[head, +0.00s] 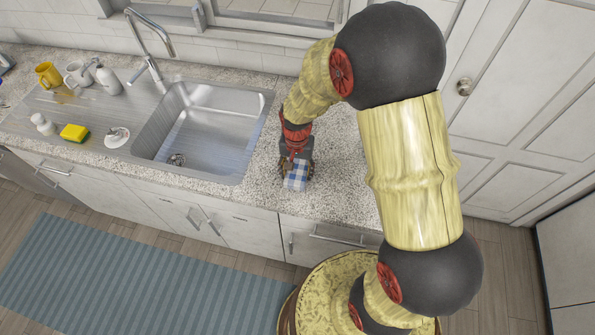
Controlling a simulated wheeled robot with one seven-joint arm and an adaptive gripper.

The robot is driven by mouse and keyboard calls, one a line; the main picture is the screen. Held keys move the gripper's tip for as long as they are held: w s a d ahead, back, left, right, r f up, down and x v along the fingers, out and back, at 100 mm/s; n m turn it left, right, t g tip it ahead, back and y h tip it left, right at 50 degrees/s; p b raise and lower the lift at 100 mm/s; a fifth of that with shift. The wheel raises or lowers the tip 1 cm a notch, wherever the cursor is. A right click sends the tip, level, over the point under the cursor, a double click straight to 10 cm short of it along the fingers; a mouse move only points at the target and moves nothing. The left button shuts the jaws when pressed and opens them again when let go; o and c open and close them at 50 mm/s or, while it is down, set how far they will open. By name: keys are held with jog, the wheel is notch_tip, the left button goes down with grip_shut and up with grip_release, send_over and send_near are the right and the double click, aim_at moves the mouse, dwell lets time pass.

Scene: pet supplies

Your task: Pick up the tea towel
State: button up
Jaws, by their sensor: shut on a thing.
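The tea towel (296,181) is blue and white checked and sits at the granite counter to the right of the sink. My gripper (297,166) is shut on it, reaching down from above. The upper part of the towel is hidden by the gripper. I cannot tell from this view whether the towel touches the counter or is slightly above it.
The steel sink (243,178) is left of my gripper. A yellow sponge (74,133), a soap bottle (109,82) and a yellow mug (47,74) stand on the drainboard at the left. The counter (338,185) around the towel is clear. A white door (520,100) is at the right.

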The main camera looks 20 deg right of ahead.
aim_at(297, 171)
jog(key=shift+c, duration=1.1)
jog(key=shift+r, duration=0.1)
jog(key=shift+w+r, duration=0.1)
jog(key=shift+r, duration=0.4)
notch_tip(297, 171, up, 2)
jog(key=shift+r+p, duration=0.25)
jog(key=shift+p, duration=0.2)
jog(key=s+r, duration=0.1)
jog(key=s+a+r, duration=0.1)
jog(key=s+r, duration=0.1)
jog(key=s+r+p, duration=0.1)
jog(key=r, duration=0.1)
jog(key=shift+s+a+r, duration=0.2)
jog(key=shift+s+a, duration=0.05)
jog(key=shift+a, duration=0.05)
jog(key=s+a+r+p, duration=0.1)
jog(key=s+a+r, duration=0.2)
jog(key=s, duration=0.6)
jog(key=shift+r, duration=0.5)
